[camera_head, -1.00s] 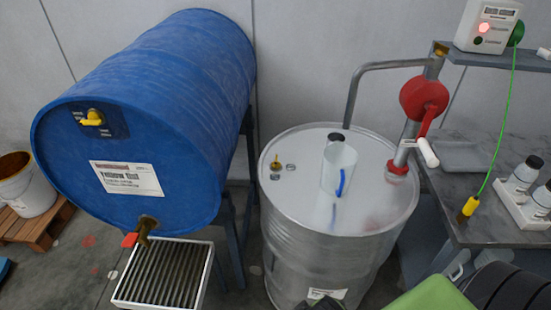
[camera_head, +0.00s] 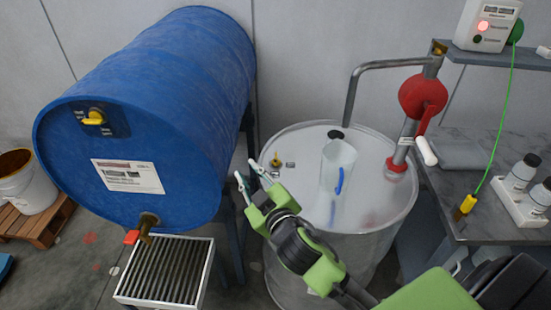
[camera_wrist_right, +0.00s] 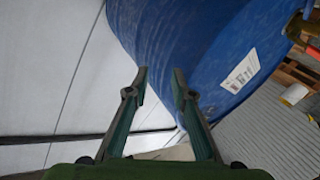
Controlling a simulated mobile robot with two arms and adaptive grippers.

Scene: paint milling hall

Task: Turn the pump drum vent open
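The pump drum (camera_head: 300,205) is a silver steel drum with a red hand pump (camera_head: 422,98) at its right side. A small brass-yellow vent (camera_head: 277,160) stands up at the left of its lid, beside two small bungs. My right gripper (camera_head: 249,172) is open and empty at the left rim of the drum, with its fingertips just left of the vent and apart from it. In the right wrist view the open fingers (camera_wrist_right: 160,82) point past the blue drum, and the vent does not show. My left gripper is out of view.
A clear jug (camera_head: 338,165) with a blue handle stands on the drum lid. A blue drum (camera_head: 165,110) lies on a stand at left, above a grated tray (camera_head: 165,272). A grey bench (camera_head: 485,225) with bottles is at right.

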